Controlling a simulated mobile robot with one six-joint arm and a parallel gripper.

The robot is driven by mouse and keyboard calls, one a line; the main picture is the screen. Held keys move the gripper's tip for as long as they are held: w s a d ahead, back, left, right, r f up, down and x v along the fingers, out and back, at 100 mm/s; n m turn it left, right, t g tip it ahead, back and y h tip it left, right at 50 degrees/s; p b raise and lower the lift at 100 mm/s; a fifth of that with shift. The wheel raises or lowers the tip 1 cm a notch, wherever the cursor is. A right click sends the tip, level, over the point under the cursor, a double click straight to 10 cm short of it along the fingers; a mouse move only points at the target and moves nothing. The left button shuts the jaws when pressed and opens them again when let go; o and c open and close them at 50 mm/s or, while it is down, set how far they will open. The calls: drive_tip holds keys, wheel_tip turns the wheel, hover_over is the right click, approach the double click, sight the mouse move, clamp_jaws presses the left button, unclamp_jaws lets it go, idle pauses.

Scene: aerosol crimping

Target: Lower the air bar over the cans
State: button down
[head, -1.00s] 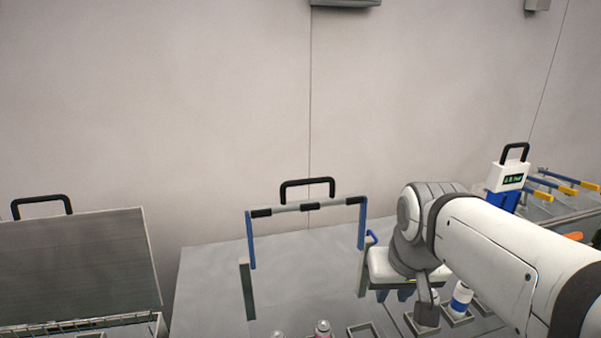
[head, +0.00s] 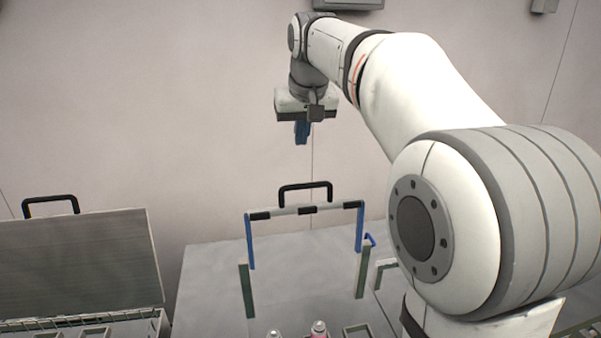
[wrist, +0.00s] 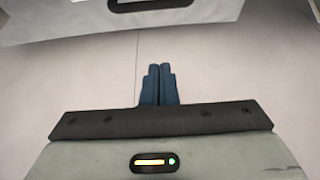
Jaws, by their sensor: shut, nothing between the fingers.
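The air bar (head: 330,207) is a grey bar with black bands and a black loop handle (head: 306,187) on top. It hangs between two blue arms on two grey-green posts, raised above the bench. Two can tops (head: 319,328) show at the bottom edge of the head view, below and in front of the bar; their lower parts are cut off. My gripper (head: 302,140) is high above the bar's handle, pointing down, apart from it. Its blue fingers (wrist: 158,84) are together and empty in the wrist view.
A tilted grey lid (head: 80,258) with a black handle stands at the left over a tray. The grey bench top (head: 210,285) is bare left of the posts. A small blue hook (head: 370,240) sits by the right post. A grey box is on the wall above.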

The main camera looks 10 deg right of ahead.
drive_tip(key=shift+w+d+f, duration=0.1)
drive_tip(key=shift+d, duration=0.05)
wheel_tip(320, 180, down, 9)
drive_tip(key=p, duration=0.2)
drive_tip(key=shift+f, duration=0.2)
idle(0.4)
